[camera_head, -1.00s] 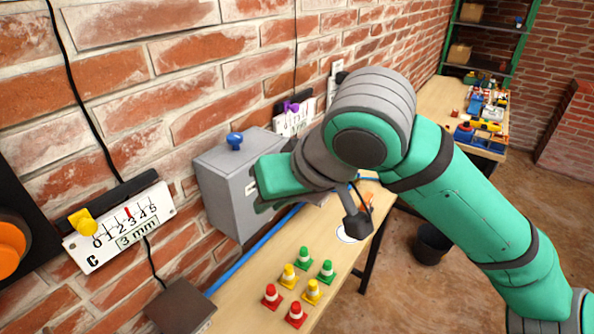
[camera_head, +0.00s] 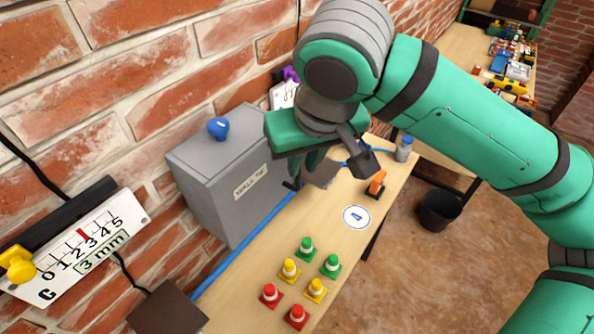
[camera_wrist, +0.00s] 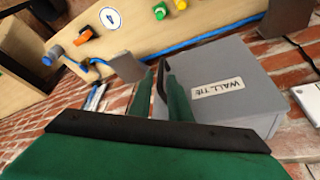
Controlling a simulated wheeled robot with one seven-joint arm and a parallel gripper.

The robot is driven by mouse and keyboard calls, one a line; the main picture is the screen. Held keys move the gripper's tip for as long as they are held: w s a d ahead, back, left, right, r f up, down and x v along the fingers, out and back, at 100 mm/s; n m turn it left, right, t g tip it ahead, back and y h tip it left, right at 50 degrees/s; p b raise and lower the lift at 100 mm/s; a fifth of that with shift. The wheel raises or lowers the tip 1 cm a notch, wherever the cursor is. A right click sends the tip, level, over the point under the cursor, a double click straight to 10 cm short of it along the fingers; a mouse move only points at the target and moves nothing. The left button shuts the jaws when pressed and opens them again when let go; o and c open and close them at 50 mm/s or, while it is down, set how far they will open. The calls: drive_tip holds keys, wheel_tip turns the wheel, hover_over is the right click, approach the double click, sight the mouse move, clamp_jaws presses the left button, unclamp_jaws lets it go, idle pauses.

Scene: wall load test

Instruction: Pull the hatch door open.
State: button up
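A grey box (camera_head: 228,178) labelled "WALL TIE" is fixed to the brick wall above the bench; its labelled front also shows in the wrist view (camera_wrist: 228,70). No gap of an open door shows on this front. My gripper (camera_head: 303,170) is at the right side of the box front in the head view. In the wrist view its green fingers (camera_wrist: 161,92) are close together, next to the box's left edge. A dark piece lies between or at the fingertips. I cannot tell whether it is a handle or whether the fingers grip it.
A blue knob (camera_head: 218,128) is on top of the box. Several small cones (camera_head: 307,249) stand on the bench (camera_head: 262,268). A blue cable (camera_head: 240,250) runs along the wall. A gauge (camera_head: 80,245) hangs at left. A black bucket (camera_head: 438,211) stands on the floor.

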sight(298, 186)
drive_tip(key=shift+x, duration=3.05)
drive_tip(key=shift+a, duration=0.1)
clamp_jaws()
